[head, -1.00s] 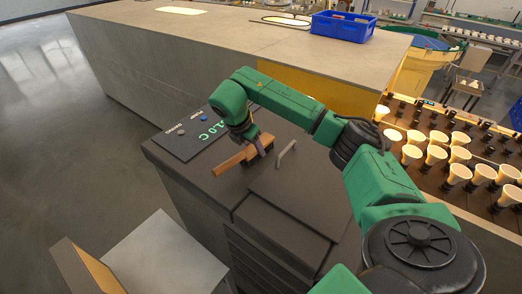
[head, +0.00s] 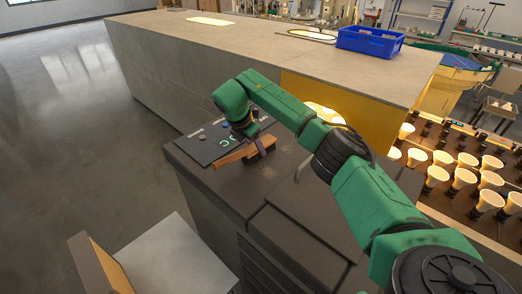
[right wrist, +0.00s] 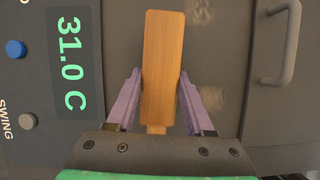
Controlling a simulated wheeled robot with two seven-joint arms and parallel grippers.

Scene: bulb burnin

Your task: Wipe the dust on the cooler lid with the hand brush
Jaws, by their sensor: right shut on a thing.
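The cooler lid (head: 225,188) is a dark grey top with a handle, which shows at the right of the right wrist view (right wrist: 283,45). My right gripper (head: 256,143) is shut on the hand brush (head: 236,155), low over the lid. The brush has a wooden back and dark bristles facing down; I cannot tell if they touch the lid. In the right wrist view the brush (right wrist: 162,70) sits between the two purple fingers (right wrist: 161,98). Pale dust patches (right wrist: 203,103) lie right of the brush. My left gripper is out of view.
A panel with a green temperature display (right wrist: 70,60) and knobs is beside the brush. A long grey counter (head: 250,50) with a blue crate (head: 370,42) stands behind. Lit bulbs (head: 465,178) fill a rack at the right.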

